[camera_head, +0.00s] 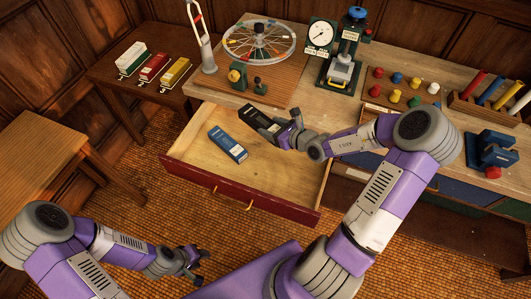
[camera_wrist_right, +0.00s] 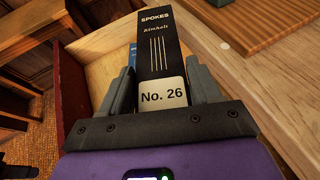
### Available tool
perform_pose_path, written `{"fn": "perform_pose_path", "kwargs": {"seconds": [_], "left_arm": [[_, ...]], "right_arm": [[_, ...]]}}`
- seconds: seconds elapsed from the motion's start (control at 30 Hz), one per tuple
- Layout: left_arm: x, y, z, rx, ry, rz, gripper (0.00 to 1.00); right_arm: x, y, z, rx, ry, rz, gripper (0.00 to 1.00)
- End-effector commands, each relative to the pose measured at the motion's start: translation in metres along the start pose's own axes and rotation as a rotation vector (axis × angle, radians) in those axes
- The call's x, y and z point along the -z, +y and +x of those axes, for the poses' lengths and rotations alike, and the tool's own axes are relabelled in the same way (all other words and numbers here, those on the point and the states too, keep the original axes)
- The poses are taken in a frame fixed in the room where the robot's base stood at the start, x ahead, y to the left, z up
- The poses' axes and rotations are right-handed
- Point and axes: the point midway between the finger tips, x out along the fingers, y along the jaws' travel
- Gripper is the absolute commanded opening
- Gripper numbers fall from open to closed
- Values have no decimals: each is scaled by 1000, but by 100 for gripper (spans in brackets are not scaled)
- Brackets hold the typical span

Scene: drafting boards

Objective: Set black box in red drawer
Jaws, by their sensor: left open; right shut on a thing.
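The black box (camera_head: 259,120), labelled "SPOKES" and "No. 26", is between the fingers of my right gripper (camera_head: 296,128). In the right wrist view the black box (camera_wrist_right: 158,45) stands out ahead of the shut fingers (camera_wrist_right: 160,95). The red drawer (camera_head: 240,190) is pulled out, with a red front and a bare wooden inside. The black box is over the drawer's back part, near the bench edge; I cannot tell its height above the drawer floor. My left gripper (camera_head: 190,264) is open and empty, low in front of the drawer over the tiled floor.
A blue box (camera_head: 228,144) lies in the drawer's left half; the drawer's middle and right floor is clear. The bench above holds a spoked wheel (camera_head: 259,40), a dial gauge (camera_head: 320,36) and coloured pegs (camera_head: 396,95). A side table (camera_head: 133,91) bears three boxes.

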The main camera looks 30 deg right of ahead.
Motion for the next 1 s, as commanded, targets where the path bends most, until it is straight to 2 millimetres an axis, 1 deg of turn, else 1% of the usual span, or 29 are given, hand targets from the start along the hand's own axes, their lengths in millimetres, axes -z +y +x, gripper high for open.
{"fn": "perform_pose_path", "kwargs": {"seconds": [0.03, 0.2, 0.3, 0.4, 0.6, 0.8, 0.9, 1.0], "left_arm": [[0, -3, 8, 0, 0, 0, 43], [1, -9, 23, 0, 0, 0, 43], [1, -11, 30, 0, 0, 0, 43], [2, -13, 36, 0, 0, 0, 43], [2, -15, 40, 0, 0, 0, 43], [2, -19, 51, 0, 0, 0, 43], [2, -20, 52, 0, 0, 0, 43], [2, -19, 52, 0, 0, 0, 43]], "right_arm": [[17, 1, 7, -3, -1, 8, 23], [60, 2, 26, -4, -2, 8, 23], [83, 1, 35, -2, -2, 8, 23], [99, 1, 42, -3, -2, 5, 23], [114, 1, 48, -2, -3, 0, 23], [141, 1, 59, -3, -1, 3, 23], [146, 1, 61, -2, -2, -1, 23], [145, 1, 61, -2, -2, -3, 23]]}}
